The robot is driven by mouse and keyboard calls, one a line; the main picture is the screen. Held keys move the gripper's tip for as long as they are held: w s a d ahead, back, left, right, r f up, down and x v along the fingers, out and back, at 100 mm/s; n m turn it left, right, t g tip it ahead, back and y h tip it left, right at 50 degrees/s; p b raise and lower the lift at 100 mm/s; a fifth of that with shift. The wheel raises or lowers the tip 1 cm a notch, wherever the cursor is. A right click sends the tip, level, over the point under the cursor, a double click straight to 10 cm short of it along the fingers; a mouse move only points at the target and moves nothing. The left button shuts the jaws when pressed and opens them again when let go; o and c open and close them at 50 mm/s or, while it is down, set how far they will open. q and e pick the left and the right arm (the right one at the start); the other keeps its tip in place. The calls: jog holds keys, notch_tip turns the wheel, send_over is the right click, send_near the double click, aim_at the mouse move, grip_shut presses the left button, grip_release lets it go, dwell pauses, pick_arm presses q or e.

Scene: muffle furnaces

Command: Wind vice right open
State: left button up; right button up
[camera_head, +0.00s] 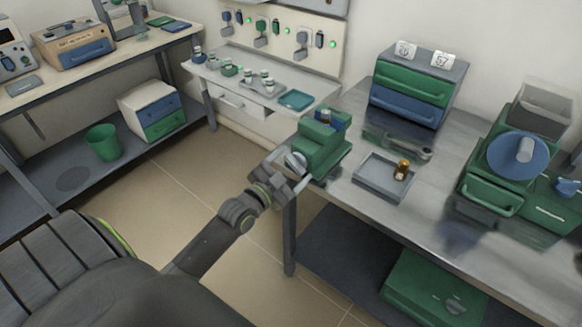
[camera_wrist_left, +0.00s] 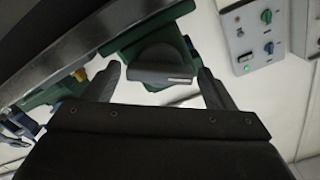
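The green vice (camera_head: 320,148) stands at the left end of the metal bench, with blue jaw parts on top and a small dark piece at the jaws. A round grey knob (camera_head: 296,160) is on its near left side. In the left wrist view a dark grey knob (camera_wrist_left: 160,72) with a white mark lies between the fingers. My left gripper (camera_head: 284,175) is at the knob. In the left wrist view its fingers (camera_wrist_left: 160,80) are apart, one on each side of the knob, with visible gaps. The jaw gap is not clear. My right gripper is not in view.
A grey tray (camera_head: 372,190) with a small amber bottle (camera_head: 402,169) lies right of the vice. A wrench (camera_head: 410,148) lies behind the tray. A green and blue drawer unit (camera_head: 412,90) stands at the back. A wall panel (camera_head: 275,30) holds plugs and switches.

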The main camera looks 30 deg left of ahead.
pick_arm(q)
jog(key=c, duration=0.8)
jog(key=shift+o, duration=0.2)
jog(key=shift+n, duration=0.4)
jog(key=n, duration=0.3)
jog(key=shift+p, duration=0.3)
jog(key=n, duration=0.4)
jog(key=shift+n+p, duration=0.3)
jog(key=n, duration=0.4)
jog(key=shift+a+n, duration=0.1)
jog(key=shift+n, duration=0.2)
jog(key=shift+f+n+p, duration=0.1)
jog(key=shift+n+p, duration=0.35)
jog(key=shift+n, duration=1.75)
